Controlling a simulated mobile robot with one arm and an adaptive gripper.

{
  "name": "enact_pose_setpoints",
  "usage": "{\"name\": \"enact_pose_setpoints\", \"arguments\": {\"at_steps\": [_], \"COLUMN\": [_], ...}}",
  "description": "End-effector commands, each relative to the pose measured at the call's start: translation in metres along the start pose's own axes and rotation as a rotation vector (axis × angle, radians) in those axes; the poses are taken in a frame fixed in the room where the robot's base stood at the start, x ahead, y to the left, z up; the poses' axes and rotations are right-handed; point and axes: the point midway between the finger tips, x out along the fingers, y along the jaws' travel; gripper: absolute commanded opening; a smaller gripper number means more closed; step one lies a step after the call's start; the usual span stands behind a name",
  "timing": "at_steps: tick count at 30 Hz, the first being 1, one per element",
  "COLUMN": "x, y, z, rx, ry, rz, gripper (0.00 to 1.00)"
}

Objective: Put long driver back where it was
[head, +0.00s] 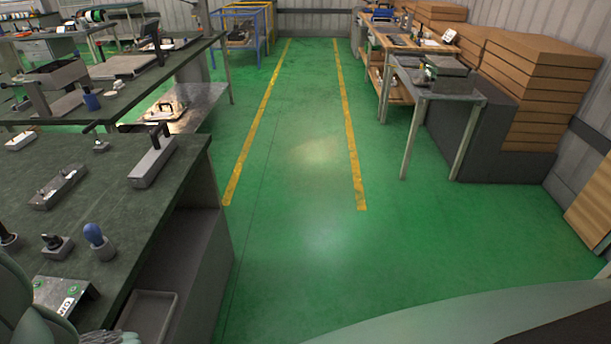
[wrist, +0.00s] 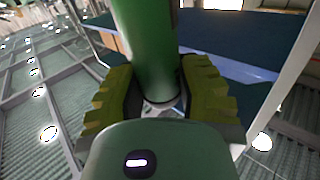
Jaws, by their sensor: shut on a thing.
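In the wrist view my gripper (wrist: 158,92) has its two yellow-green ridged finger pads closed on either side of a smooth green cylinder (wrist: 148,45). I take this cylinder for the long driver. It runs up out of the top of the picture, so its far end is hidden. In the head view a pale green part of my arm shows at the lower left corner, but my fingertips and the held thing cannot be made out.
The near bench (head: 105,205) also bears a grey block with pins (head: 59,187), a long grey block (head: 152,163) and a labelled plate (head: 67,296) at its front. A grey bin (head: 150,315) sits on the shelf below. The green floor (head: 300,190) between the yellow lines is clear.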

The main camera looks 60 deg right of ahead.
Motion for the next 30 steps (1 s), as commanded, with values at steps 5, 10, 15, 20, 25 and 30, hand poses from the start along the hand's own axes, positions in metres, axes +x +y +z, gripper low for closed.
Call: {"name": "enact_pose_setpoints", "arguments": {"at_steps": [5,10,15,20,25,30], "x": [0.0,0.0,0.0,0.0,0.0,0.0], "y": [0.002,0.001,0.002,0.002,0.001,0.0], "z": [0.028,0.037,0.054,0.071,0.075,0.074], "rx": [0.005,-0.002,0.002,0.001,-0.002,-0.002], "ry": [0.002,0.006,0.004,0.003,0.004,0.005], "rz": [0.005,0.0,0.005,0.003,0.001,0.0], "gripper": [0.0,0.0,0.0,0.0,0.0,0.0]}}
